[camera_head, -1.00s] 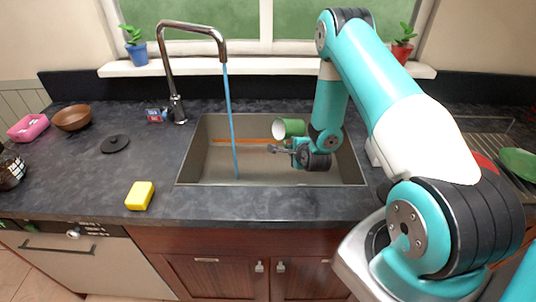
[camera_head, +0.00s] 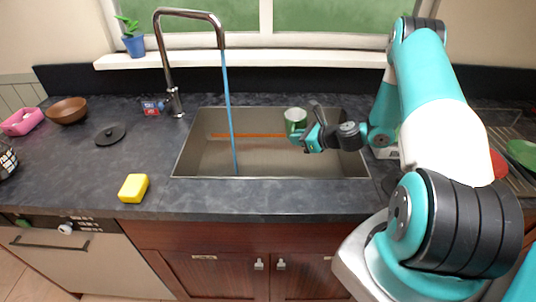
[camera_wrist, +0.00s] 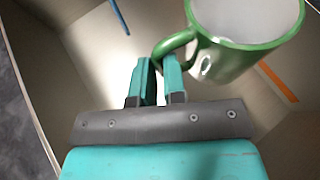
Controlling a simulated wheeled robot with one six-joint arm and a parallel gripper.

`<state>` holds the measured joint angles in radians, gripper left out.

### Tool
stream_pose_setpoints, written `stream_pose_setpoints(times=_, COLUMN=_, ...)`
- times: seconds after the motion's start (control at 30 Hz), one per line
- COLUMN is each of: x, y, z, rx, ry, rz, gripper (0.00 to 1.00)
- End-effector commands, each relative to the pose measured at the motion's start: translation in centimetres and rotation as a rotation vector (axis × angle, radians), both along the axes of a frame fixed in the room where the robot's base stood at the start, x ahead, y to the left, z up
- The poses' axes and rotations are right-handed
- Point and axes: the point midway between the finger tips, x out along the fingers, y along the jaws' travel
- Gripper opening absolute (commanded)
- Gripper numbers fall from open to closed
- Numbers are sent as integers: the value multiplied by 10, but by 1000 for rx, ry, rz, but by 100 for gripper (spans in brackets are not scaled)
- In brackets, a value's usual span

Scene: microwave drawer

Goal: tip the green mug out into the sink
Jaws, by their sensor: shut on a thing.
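The green mug (camera_head: 296,122) is over the right half of the sink in the head view, close to upright with its pale inside partly showing. My gripper (camera_head: 308,138) is at the mug's right side. In the wrist view, my gripper (camera_wrist: 160,70) is shut on the handle of the mug (camera_wrist: 232,52), and the mug's white inside looks empty as far as I can see. The sink (camera_head: 200,160) is a wide beige basin. A blue stream (camera_head: 229,110) falls from the tap into its left part, apart from the mug.
The chrome tap (camera_head: 165,60) stands behind the sink's left side. An orange strip (camera_head: 250,136) lies in the basin. A yellow sponge (camera_head: 133,188), a black lid (camera_head: 110,135) and a brown bowl (camera_head: 68,110) are on the counter to the left.

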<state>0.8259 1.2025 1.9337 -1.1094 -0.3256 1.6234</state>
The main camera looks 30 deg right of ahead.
Motion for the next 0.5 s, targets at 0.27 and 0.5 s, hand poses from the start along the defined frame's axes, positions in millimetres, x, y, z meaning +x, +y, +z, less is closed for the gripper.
stream_pose_setpoints(times=0.27, x=1, y=1, z=9, rx=-7, ry=-2, rz=2, gripper=0)
stream_pose_setpoints(times=0.5, x=1, y=1, z=35, rx=-9, ry=-3, rz=2, gripper=0)
